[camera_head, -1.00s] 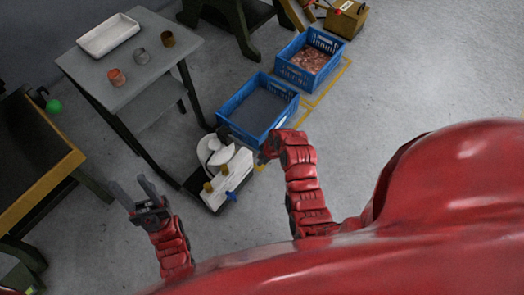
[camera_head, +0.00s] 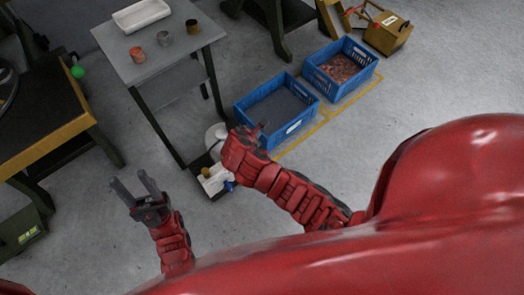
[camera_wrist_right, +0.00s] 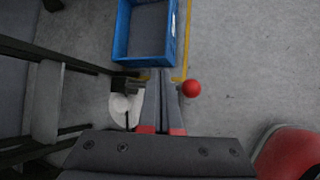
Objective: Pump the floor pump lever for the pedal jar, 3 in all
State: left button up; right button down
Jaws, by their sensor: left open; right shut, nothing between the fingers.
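The floor unit with a white body (camera_head: 214,180) and a brass-coloured part stands on a dark base, partly hidden by my right arm. In the right wrist view, a white round part (camera_wrist_right: 122,108) shows left of my fingers, below a dark block (camera_wrist_right: 127,85). A red ball (camera_wrist_right: 191,89), apparently the lever's knob, shows just right of the fingertips; any rod is hidden behind them. My right gripper (camera_wrist_right: 162,78) is shut and empty over this spot; whether it touches the lever I cannot tell. My left gripper (camera_head: 131,180) is open and empty, left of the unit.
A blue crate (camera_head: 243,119) stands close behind the unit, beside another blue crate (camera_head: 376,66) with copper-coloured pieces. A grey table (camera_head: 170,65) with a white tray (camera_head: 141,14) and small cups is at the back left. A dark bench (camera_head: 40,153) is at the left. Floor at right is clear.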

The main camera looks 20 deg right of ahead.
jog(key=shift+f, duration=0.1)
jog(key=f+b, duration=0.1)
jog(key=f, duration=0.1)
jog(key=f+b, duration=0.2)
jog(key=s+f+b, duration=0.1)
jog(key=f+b, duration=0.1)
jog(key=shift+d+f, duration=0.15)
jog(key=shift+f, duration=0.05)
notch_tip(320, 180, down, 2)
jog(key=shift+s+b, duration=0.1)
jog(key=shift+b, duration=0.4)
jog(key=shift+d+f, duration=0.1)
jog(key=shift+f, duration=0.1)
dwell(1.4)
jog(key=shift+s+f, duration=0.1)
jog(key=shift+f, duration=0.25)
